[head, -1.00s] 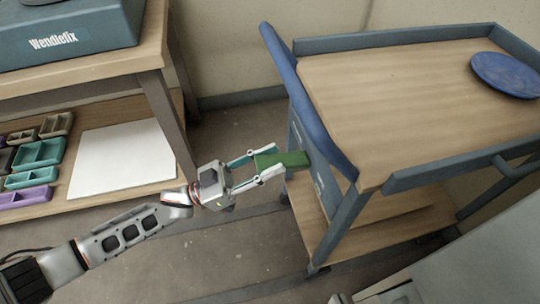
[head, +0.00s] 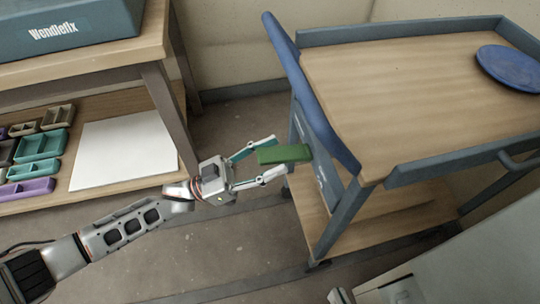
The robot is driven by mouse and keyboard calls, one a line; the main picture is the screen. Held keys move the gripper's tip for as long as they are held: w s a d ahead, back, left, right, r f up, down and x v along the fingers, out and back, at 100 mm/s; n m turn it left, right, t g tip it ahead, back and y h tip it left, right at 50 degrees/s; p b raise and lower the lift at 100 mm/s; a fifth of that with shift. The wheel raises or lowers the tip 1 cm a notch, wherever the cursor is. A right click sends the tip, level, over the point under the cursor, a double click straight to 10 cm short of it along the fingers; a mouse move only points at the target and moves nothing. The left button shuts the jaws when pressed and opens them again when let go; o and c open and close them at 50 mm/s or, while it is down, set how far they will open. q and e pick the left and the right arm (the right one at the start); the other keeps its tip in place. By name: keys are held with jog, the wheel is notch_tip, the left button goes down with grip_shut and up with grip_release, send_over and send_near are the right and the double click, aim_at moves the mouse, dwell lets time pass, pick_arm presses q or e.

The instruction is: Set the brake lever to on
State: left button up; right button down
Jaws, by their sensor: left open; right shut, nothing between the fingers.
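The brake lever (head: 284,154) is a green bar on the near end of the cart (head: 420,85), below its blue handle. It sticks out to the left, roughly level. My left gripper (head: 279,157) is open, with one finger above and one below the lever in the picture. Whether either finger touches it I cannot tell. Only a small part of my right gripper (head: 341,296) shows at the bottom edge; it is shut and empty, away from the lever.
The cart's blue push handle (head: 310,95) rises close to the lever. A blue plate (head: 508,68) lies on the cart top. A wooden workbench (head: 85,75) with small trays (head: 40,145) and a white sheet (head: 124,150) stands at left. Bare floor lies between.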

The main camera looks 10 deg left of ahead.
pick_arm(q)
jog(key=v, duration=1.2)
jog(key=shift+w, duration=0.1)
